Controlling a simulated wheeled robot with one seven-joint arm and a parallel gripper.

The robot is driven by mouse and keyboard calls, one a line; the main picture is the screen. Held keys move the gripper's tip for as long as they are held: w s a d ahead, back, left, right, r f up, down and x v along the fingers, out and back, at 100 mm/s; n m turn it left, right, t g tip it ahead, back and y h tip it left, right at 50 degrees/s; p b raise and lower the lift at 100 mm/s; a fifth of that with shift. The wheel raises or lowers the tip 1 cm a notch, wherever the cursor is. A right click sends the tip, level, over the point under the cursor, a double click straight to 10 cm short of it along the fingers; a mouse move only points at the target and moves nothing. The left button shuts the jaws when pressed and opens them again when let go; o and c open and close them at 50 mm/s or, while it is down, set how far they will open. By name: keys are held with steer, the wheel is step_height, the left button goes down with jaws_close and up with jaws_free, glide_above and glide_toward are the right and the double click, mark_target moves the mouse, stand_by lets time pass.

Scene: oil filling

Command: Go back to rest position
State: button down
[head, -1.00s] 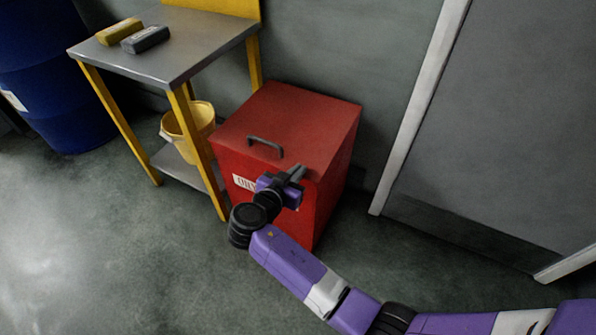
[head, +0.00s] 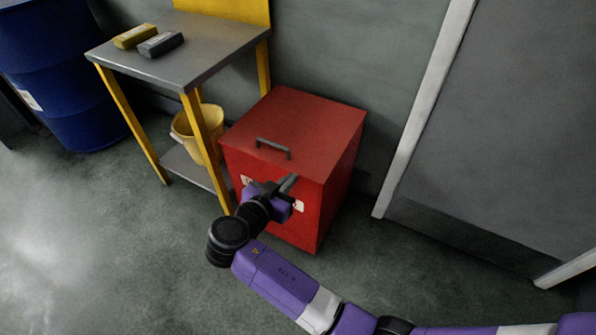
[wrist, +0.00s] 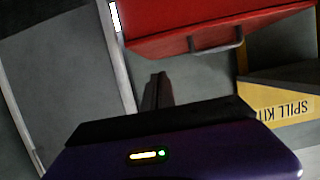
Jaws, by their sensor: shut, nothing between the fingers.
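My gripper (head: 288,184) is shut and empty. In the head view it is in front of the upper front face of a red bin (head: 310,132) with a closed lid and a dark handle (head: 273,147). My gripper hides part of the bin's white label. In the wrist view the shut fingers (wrist: 157,92) point away from the camera, and the red bin (wrist: 200,22) with its handle (wrist: 217,43) shows at the top. The gripper looks apart from the handle.
A metal table (head: 195,56) with yellow legs holds a yellow block (head: 135,36) and a grey block (head: 160,43). A yellow bucket (head: 187,130) is on its lower shelf. A blue drum (head: 60,70) stands left, a grey door (head: 500,130) right. The floor at left is clear.

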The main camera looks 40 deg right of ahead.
steer(key=shift+s+a+r, duration=0.2)
steer(key=shift+s+a, duration=0.05)
steer(key=shift+a, duration=0.4)
